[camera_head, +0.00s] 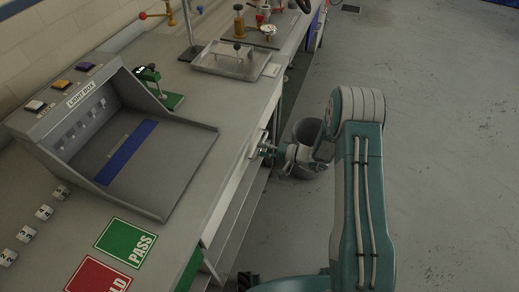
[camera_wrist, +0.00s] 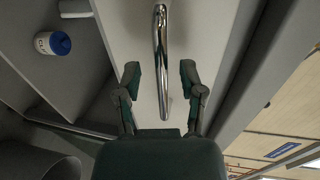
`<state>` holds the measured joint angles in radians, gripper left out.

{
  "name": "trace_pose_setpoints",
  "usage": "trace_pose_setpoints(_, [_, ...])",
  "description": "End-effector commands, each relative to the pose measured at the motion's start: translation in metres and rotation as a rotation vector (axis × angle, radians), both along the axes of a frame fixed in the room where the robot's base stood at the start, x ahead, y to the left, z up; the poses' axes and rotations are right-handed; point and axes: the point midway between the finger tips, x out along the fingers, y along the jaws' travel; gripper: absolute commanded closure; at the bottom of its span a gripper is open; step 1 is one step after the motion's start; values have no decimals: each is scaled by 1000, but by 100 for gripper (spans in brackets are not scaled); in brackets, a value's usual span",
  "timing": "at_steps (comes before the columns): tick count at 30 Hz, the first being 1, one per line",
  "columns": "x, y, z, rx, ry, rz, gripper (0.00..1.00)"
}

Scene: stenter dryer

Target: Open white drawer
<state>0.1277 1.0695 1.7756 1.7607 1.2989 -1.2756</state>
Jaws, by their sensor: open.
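The white drawer (camera_head: 232,188) is a pale front panel under the edge of the grey worktop, and it looks shut. Its chrome bar handle (camera_head: 259,141) sticks out near the panel's far end. In the wrist view the handle (camera_wrist: 161,45) runs lengthwise across the white drawer front (camera_wrist: 122,25). My gripper (camera_wrist: 160,78) is open, with one dark finger on each side of the handle and a gap to both. In the head view my gripper (camera_head: 267,150) is at the handle, partly hidden by my arm. I cannot tell how deep the handle sits between the fingers.
A grey bin (camera_head: 305,131) stands on the floor just behind my wrist. The worktop holds a light box (camera_head: 100,130), a metal tray (camera_head: 228,62) and green PASS (camera_head: 126,243) and red (camera_head: 97,278) mats. A blue-lidded white container (camera_wrist: 52,43) lies below. Floor to the right is clear.

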Motion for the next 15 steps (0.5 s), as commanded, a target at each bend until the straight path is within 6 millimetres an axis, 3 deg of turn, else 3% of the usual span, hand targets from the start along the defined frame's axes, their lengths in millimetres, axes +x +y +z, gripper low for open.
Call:
trace_pose_setpoints(4, [5, 12, -3, 0, -1, 0, 49])
trace_pose_setpoints(13, [6, 15, -3, -1, 0, -1, 49])
trace_pose_setpoints(14, [6, 15, -3, -1, 0, -1, 58])
trace_pose_setpoints(15, [6, 15, -3, -1, 0, -1, 76])
